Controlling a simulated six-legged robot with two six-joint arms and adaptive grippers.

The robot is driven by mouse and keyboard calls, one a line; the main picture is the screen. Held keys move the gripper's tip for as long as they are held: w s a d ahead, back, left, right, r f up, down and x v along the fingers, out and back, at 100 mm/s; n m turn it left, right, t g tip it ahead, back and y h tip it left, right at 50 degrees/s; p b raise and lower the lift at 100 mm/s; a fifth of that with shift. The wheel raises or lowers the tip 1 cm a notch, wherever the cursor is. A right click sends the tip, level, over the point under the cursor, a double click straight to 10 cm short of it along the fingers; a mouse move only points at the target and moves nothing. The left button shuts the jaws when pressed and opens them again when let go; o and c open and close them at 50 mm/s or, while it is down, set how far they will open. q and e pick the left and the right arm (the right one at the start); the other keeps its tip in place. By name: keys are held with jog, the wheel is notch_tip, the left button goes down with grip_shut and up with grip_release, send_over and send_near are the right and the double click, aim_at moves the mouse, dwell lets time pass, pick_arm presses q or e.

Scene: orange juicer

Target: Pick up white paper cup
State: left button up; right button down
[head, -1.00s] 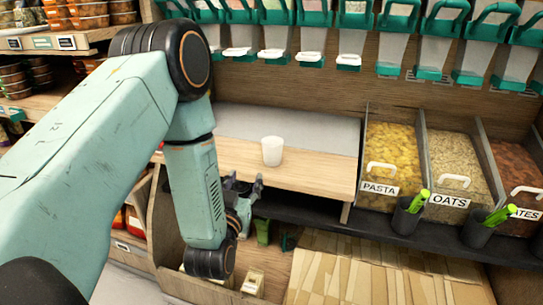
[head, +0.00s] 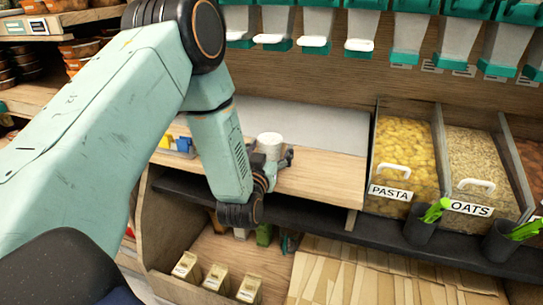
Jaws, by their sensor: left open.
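The white paper cup (head: 270,142) stands upright on the light wooden shelf, left of the pasta bin. My left gripper (head: 277,165) is at the cup, low on its near side, with a dark finger showing to the right of the cup. The gripper is open. The lower part of the cup is hidden by the gripper, and I cannot tell whether the fingers touch it. My right gripper is not in view.
Bins of pasta (head: 402,165) and oats (head: 483,160) stand to the right, with dark scoop holders (head: 420,228) in front. Dispensers hang above. Paper bags (head: 365,270) and small boxes (head: 215,278) lie below. The wooden shelf (head: 325,178) right of the cup is clear.

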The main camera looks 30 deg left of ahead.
pick_arm(q)
jog(key=shift+w+a, duration=0.1)
jog(key=shift+a, duration=0.1)
jog(key=shift+d, duration=0.1)
jog(key=shift+c, duration=0.4)
jog(key=shift+c, duration=0.7)
jog(key=c, duration=0.6)
jog(key=shift+c, duration=0.2)
